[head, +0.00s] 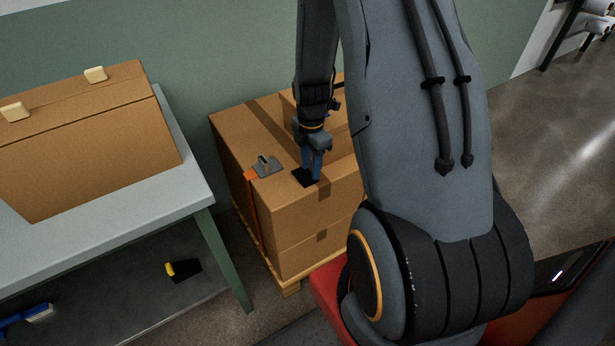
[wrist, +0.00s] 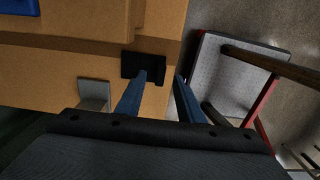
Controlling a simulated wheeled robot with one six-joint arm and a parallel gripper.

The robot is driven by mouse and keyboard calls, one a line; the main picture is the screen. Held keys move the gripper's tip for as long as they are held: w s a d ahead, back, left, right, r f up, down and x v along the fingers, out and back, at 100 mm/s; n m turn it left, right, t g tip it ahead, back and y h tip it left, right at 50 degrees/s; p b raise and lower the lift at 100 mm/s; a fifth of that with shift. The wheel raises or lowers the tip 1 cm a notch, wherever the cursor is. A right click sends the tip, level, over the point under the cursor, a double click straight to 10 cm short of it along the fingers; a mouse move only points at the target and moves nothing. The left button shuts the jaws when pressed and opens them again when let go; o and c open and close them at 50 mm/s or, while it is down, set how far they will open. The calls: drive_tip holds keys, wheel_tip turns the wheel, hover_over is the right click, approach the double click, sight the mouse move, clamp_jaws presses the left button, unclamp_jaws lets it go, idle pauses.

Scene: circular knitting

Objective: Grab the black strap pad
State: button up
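The black strap pad (head: 300,177) lies at the edge of the top of the stacked cardboard boxes (head: 290,215), near a strip of brown tape. It also shows in the wrist view (wrist: 131,66) as a dark rectangle at the box edge. My gripper (head: 313,178) points down at the pad, with its blue fingers over the pad's right part. In the wrist view my gripper (wrist: 161,75) is open, with a gap between the fingers. The left fingertip overlaps the pad and the right one is just past its right end. I cannot tell whether they touch it.
A grey ratchet buckle (head: 266,166) with an orange strap (head: 254,205) is on the box left of the pad. The boxes stand on a wooden pallet (head: 291,286). A table (head: 120,215) with a large carton (head: 90,150) is at the left.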

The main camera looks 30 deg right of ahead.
sight(305, 173)
drive_tip(key=shift+f+p, duration=0.3)
drive_tip(key=shift+f, duration=1.55)
clamp_jaws()
drive_tip(key=shift+r, duration=0.15)
